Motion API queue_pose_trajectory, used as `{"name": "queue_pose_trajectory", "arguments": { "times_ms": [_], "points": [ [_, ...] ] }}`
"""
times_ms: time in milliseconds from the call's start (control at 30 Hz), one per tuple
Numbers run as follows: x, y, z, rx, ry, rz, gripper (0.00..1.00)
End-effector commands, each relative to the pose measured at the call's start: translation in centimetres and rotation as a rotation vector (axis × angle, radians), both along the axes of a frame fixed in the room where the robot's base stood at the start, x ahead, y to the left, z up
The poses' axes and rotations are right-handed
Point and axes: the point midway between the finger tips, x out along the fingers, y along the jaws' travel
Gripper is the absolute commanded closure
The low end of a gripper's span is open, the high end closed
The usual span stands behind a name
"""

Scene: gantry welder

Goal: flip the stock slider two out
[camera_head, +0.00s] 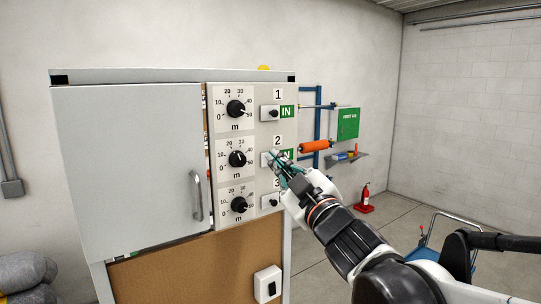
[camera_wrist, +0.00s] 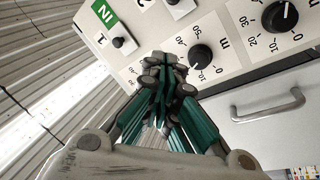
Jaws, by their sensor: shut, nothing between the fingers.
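Stock slider two (camera_head: 265,159) is the middle small white switch plate on the panel, under the number 2. A green IN sign beside it is partly covered by my gripper. In the head view my gripper (camera_head: 278,163) overlaps the slider and hides its black knob. The wrist view is turned, and slider two (camera_wrist: 172,3) shows only at the top edge, its travel cut off. My gripper (camera_wrist: 165,62) has its teal fingers closed together and empty, below that slider in the picture. I cannot tell whether it touches the panel.
Slider one (camera_head: 271,113), with its IN sign, is above; slider three (camera_head: 271,203) is below, its sign hidden by my arm. Three black dials (camera_head: 237,159) stand left of the sliders. The grey cabinet door (camera_head: 135,165) has a protruding handle (camera_head: 197,196). An orange cylinder (camera_head: 314,147) is right.

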Motion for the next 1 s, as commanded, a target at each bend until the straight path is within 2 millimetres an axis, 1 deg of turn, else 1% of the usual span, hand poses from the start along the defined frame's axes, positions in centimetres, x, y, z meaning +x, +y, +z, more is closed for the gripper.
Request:
{"name": "queue_pose_trajectory", "arguments": {
  "times_ms": [167,267,733,800,1000],
  "points": [
    [0.9,0.4,0.3,0.001,0.0,0.0,1.0],
    [2.1,1.0,0.7,0.001,0.001,0.0,1.0],
    [9.0,4.3,2.8,0.0,0.0,0.001,1.0],
    [9.0,3.2,1.6,-0.001,0.0,-0.005,1.0],
    [9.2,2.0,-0.1,0.0,0.0,-0.001,1.0]
  ]
}}
